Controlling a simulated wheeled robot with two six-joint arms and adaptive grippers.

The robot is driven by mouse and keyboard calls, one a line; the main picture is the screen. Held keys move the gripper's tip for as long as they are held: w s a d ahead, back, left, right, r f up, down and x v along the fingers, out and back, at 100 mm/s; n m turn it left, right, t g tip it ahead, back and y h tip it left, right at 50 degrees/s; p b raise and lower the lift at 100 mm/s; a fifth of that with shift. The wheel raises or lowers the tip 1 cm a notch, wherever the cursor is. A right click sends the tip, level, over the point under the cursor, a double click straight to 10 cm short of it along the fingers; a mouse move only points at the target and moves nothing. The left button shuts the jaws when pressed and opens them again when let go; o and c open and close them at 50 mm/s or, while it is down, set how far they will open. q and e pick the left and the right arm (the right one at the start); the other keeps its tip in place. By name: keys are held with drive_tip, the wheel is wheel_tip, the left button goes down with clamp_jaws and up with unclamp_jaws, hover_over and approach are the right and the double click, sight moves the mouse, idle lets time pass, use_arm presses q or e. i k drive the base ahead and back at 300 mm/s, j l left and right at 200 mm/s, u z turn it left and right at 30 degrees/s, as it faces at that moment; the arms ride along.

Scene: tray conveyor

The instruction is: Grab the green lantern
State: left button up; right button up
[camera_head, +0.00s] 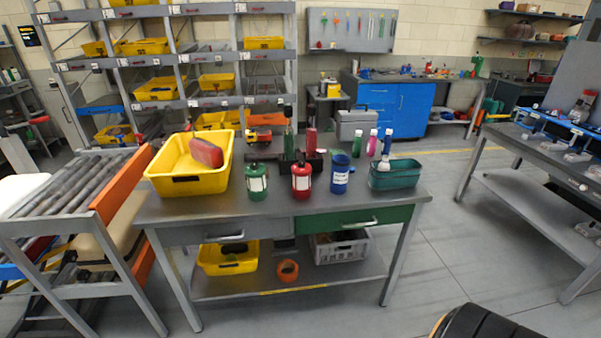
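A green lantern (256,182) with a pale glass middle stands upright on the grey metal table (310,209), near its front edge. A similar red lantern (301,181) stands just to its right. A blue mug-like container (341,174) with a white label stands right of the red one. A yellow bin (183,183) holding a red object (206,152) sits to the left of the green lantern. Neither of my grippers shows in the view. Nothing covers the front of the green lantern.
A teal basket (395,178) and several bottles (373,143) stand at the table's right side. A roller conveyor (70,187) is close by the table's left end. Another workbench (550,147) stands at the right. Open floor (430,240) lies between them.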

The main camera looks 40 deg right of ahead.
sight(257, 190)
drive_tip(key=z, duration=0.9)
drive_tip(key=i+j+z, duration=0.1)
drive_tip(key=j, duration=0.2)
drive_tip(key=i+j+z, duration=0.1)
drive_tip(key=j, duration=0.25)
drive_tip(key=i+l, duration=0.05)
